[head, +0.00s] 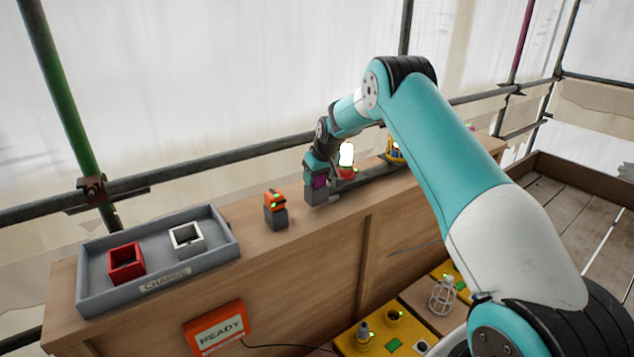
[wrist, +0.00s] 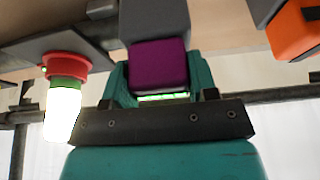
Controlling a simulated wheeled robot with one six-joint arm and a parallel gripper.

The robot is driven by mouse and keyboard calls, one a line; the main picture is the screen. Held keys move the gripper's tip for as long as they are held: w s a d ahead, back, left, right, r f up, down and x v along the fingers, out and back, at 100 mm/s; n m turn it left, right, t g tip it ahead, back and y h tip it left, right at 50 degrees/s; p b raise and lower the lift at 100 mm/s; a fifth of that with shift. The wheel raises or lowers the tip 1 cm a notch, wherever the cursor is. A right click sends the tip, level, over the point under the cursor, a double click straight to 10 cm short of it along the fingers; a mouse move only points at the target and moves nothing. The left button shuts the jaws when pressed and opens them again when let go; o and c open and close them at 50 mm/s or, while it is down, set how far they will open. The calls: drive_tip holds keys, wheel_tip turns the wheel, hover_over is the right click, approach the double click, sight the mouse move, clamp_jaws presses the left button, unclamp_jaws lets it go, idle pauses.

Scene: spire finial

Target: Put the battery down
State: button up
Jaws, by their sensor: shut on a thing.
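My gripper (head: 318,176) is over the wooden bench top, right of the orange block. It is shut on a battery with a purple body (head: 320,182) and a grey end pointing down. In the wrist view the battery (wrist: 159,66) sits between the teal fingers of my gripper (wrist: 160,78), with its grey end away from the palm. The grey end is at or just above the bench; I cannot tell whether it touches. A second battery, orange with a grey base (head: 278,216), stands upright on the bench to the left. It shows partly in the wrist view (wrist: 293,30).
A grey CHARGE tray (head: 225,222) at the left holds a red socket (head: 126,262) and a white socket (head: 187,238). A lit lamp with a red collar (head: 347,154) stands close right of my gripper. Bare bench (head: 238,212) lies between tray and orange battery.

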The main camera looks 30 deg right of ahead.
drive_tip(key=shift+f, duration=1.2)
drive_tip(key=o, duration=1.1)
drive_tip(key=shift+f, duration=0.15)
drive_tip(key=shift+o, duration=0.2)
